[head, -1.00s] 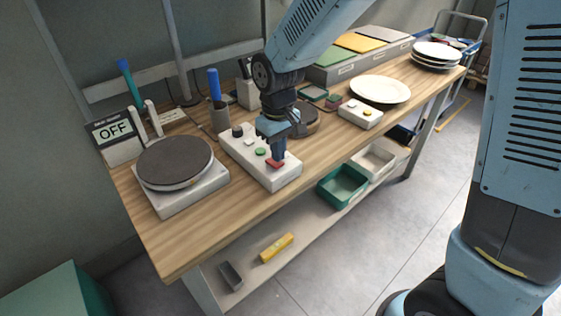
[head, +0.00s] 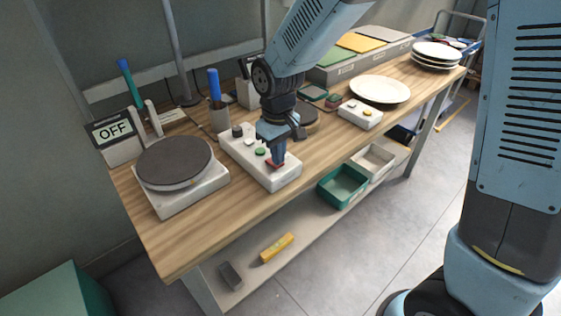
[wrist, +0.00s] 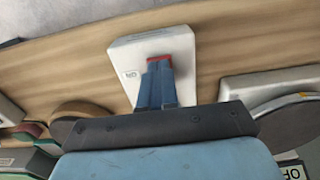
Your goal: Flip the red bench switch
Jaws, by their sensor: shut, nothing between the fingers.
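The red switch (head: 275,165) sits at the near end of a white control box (head: 283,181) on the bench. In the wrist view a red strip of the switch (wrist: 159,58) shows just beyond the fingertips, on the white box (wrist: 180,42). My gripper (head: 278,161) is shut and empty, pointing down with its tips at the switch. In the wrist view my gripper (wrist: 158,66) covers most of the switch. I cannot tell whether the tips press on it. The sign (head: 112,131) at the left reads OFF.
The same box carries a green button (head: 260,151) and a black knob (head: 237,131). A round plate dryer (head: 174,165) stands to the left. A smaller white box (head: 361,113) and a white plate (head: 380,90) lie to the right. The bench front is clear.

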